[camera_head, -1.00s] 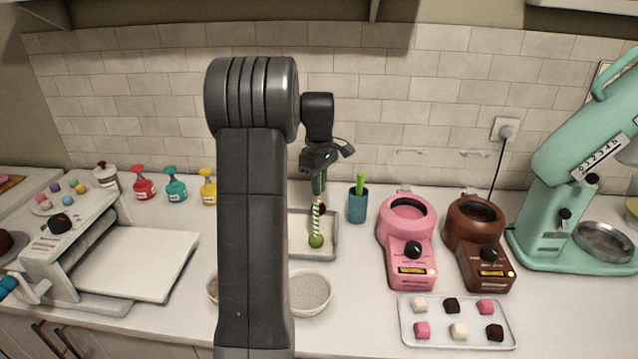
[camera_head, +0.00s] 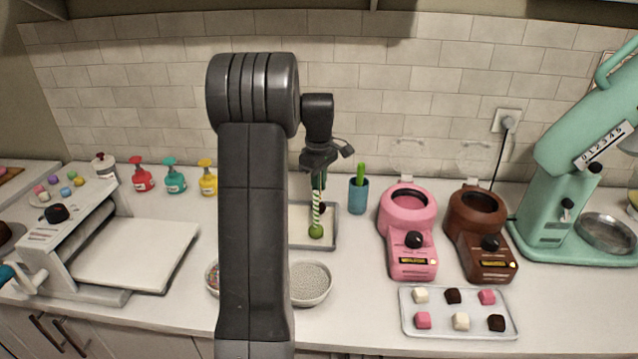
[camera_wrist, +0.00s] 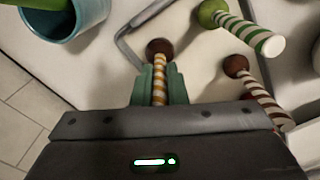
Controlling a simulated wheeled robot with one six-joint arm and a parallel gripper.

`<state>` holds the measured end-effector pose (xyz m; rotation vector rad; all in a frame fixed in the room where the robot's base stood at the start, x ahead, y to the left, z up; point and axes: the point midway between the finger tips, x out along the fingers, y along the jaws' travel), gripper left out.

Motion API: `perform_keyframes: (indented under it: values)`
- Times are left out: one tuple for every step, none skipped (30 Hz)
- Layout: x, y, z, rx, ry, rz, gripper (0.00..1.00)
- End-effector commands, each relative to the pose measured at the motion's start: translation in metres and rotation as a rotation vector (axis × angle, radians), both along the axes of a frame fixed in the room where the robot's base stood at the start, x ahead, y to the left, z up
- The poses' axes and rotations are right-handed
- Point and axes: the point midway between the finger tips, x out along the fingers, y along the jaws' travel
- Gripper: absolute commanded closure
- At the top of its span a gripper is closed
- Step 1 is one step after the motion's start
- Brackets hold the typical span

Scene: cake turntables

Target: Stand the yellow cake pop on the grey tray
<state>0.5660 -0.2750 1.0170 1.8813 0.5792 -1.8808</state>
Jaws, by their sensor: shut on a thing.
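My gripper (camera_wrist: 160,85) is shut on a cake pop with a brown ball (camera_wrist: 160,49) and a yellow-and-white striped stick; no yellow ball shows. The ball hangs down beyond the fingers, near the rim of the grey tray (camera_wrist: 127,52). I cannot tell whether it touches the tray. In the head view my gripper (camera_head: 318,182) is over the tray (camera_head: 334,230). A green cake pop (camera_head: 316,231) stands there, ball down, in front of the held one. The wrist view also shows it (camera_wrist: 209,13), and a brown pop with a brown-and-white stick (camera_wrist: 237,65).
A teal cup (camera_head: 358,196) stands right of the tray. A pink melter (camera_head: 408,235) and a brown melter (camera_head: 480,235) are further right. A bowl of white sprinkles (camera_head: 311,285) sits in front. My arm hides the tray's left part.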

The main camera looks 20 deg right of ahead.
Motion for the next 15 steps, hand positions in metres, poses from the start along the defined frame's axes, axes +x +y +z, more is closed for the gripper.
perform_keyframes:
  values:
    - [-0.0001, 0.0, -0.0024, 0.001, 0.001, 0.0, 1.0]
    - [-0.0001, 0.0, -0.0034, 0.0, 0.001, 0.0, 1.0]
    - [-0.0002, 0.0001, -0.0049, 0.0, 0.001, 0.0, 1.0]
    - [-0.0003, 0.0001, -0.006, 0.0, 0.001, 0.0, 1.0]
    - [-0.0003, 0.0001, -0.0071, 0.0, 0.001, 0.0, 1.0]
    - [-0.0002, 0.0001, -0.0085, 0.0, 0.001, 0.0, 1.0]
    - [-0.0002, 0.0001, -0.0095, 0.001, 0.001, 0.0, 1.0]
    - [-0.0002, 0.0001, -0.0105, 0.001, 0.001, 0.0, 1.0]
    - [-0.0001, 0.0, -0.01, 0.0, 0.0, 0.0, 1.0]
    - [-0.0001, -0.0001, -0.0097, 0.0, 0.0, 0.0, 1.0]
    - [-0.0001, -0.0001, -0.0097, 0.0, 0.0, 0.0, 1.0]
    - [-0.0001, -0.0001, -0.0097, 0.0, 0.0, 0.0, 1.0]
    - [0.0, 0.0, -0.0098, 0.0, 0.0, 0.0, 1.0]
    - [0.0, 0.0, -0.0098, 0.0, 0.0, 0.0, 1.0]
    - [0.0, 0.0, -0.0097, 0.0, 0.0, 0.0, 0.84]
